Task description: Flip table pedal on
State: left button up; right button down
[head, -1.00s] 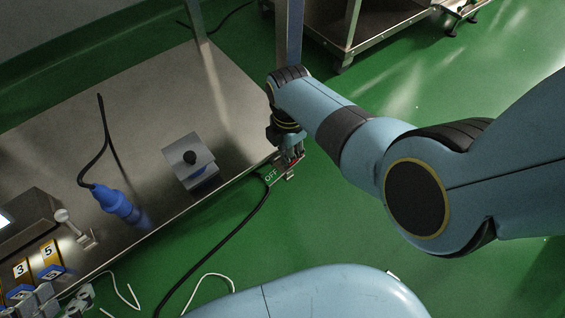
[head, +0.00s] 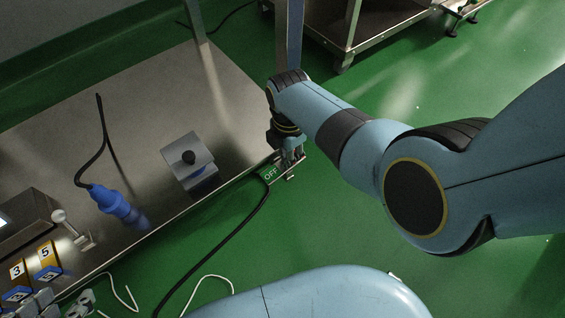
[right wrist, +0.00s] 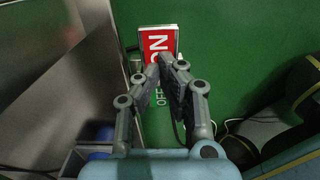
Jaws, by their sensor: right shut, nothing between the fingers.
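The table pedal is a small rocker low at the table's right corner. Its green OFF face (head: 270,174) shows in the head view, just left of my right gripper (head: 287,160). In the right wrist view the red ON face (right wrist: 158,42) lies just beyond the closed fingertips (right wrist: 170,62); contact cannot be told. The OFF lettering (right wrist: 160,96) is partly hidden behind the fingers. My right gripper is shut and empty. Grey finger parts of my left gripper (head: 42,303) show at the bottom left, cut off by the frame.
The metal table (head: 235,125) holds a grey box with a black knob (head: 188,158), a blue plug (head: 112,203) and numbered yellow boxes (head: 45,253). A black cable (head: 232,232) runs across the floor. A cart (head: 345,45) stands at the back. Green floor is open to the right.

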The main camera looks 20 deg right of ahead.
pick_arm(q)
jog(key=shift+r, duration=0.1)
pick_arm(e)
jog(key=shift+w+r+p, duration=0.1)
jog(key=shift+r+p, duration=0.7)
jog(key=shift+r, duration=0.15)
notch_tip(320, 180, up, 5)
jog(key=p, duration=0.5)
jog(key=shift+r, duration=0.2)
pick_arm(q)
notch_tip(320, 180, up, 8)
jog(key=w+t, duration=0.1)
jog(key=w, duration=0.1)
jog(key=shift+w, duration=0.25)
pick_arm(e)
jog(key=shift+f, duration=0.1)
